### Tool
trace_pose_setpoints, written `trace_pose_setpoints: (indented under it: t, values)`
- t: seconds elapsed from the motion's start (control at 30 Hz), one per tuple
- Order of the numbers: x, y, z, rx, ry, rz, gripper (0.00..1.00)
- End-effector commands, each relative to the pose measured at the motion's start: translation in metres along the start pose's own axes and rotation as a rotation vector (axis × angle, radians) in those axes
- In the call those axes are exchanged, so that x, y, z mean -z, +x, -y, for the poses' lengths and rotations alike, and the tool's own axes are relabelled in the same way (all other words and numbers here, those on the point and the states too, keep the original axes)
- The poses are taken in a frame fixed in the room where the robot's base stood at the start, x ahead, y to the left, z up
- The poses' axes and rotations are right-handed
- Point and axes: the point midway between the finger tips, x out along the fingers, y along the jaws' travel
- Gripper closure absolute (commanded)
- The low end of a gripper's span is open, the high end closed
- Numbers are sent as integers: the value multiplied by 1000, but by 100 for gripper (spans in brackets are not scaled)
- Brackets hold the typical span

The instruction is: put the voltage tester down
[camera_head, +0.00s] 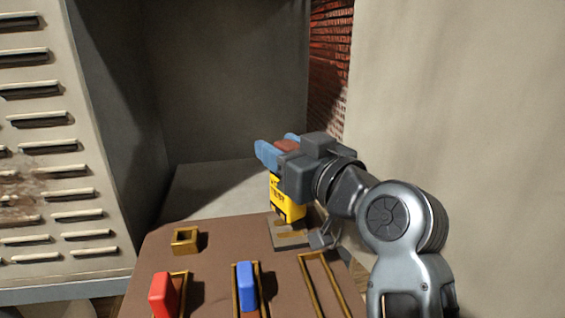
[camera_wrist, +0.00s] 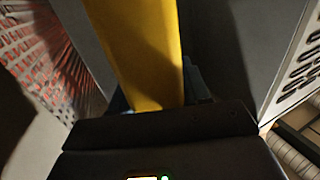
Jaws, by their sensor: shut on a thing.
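The voltage tester (camera_head: 287,200) is a yellow upright body with dark markings and a reddish-brown top. My gripper (camera_head: 279,147) comes from the right, its blue fingers shut around the tester's upper part. In the wrist view the tester's yellow body (camera_wrist: 148,50) runs from the top edge down to the gripper, where the jaws are mostly hidden. The tester's lower end is over a grey plate (camera_head: 292,243) at the back right of the brown table top (camera_head: 215,255). I cannot tell whether it touches the plate.
A small brass square frame (camera_head: 185,241) is on the table's left. In front, a red block (camera_head: 163,296) and a blue block (camera_head: 247,287) stand in brass slots; a third brass slot (camera_head: 322,285) is empty. A slatted light panel (camera_head: 45,150) is at left, a pale wall (camera_head: 460,110) at right.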

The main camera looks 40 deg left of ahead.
Motion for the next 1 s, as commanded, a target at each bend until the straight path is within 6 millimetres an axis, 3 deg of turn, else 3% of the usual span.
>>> trace_pose_setpoints:
  t: [0.2,0.63,0.67,0.9,1.0]
  values:
    - [-26,0,1,2,3,1,100]
    - [-32,0,0,1,1,-1,100]
    - [-31,0,1,1,1,1,51]
    - [-31,0,1,1,1,1,28]
    - [-31,0,1,1,1,1,28]
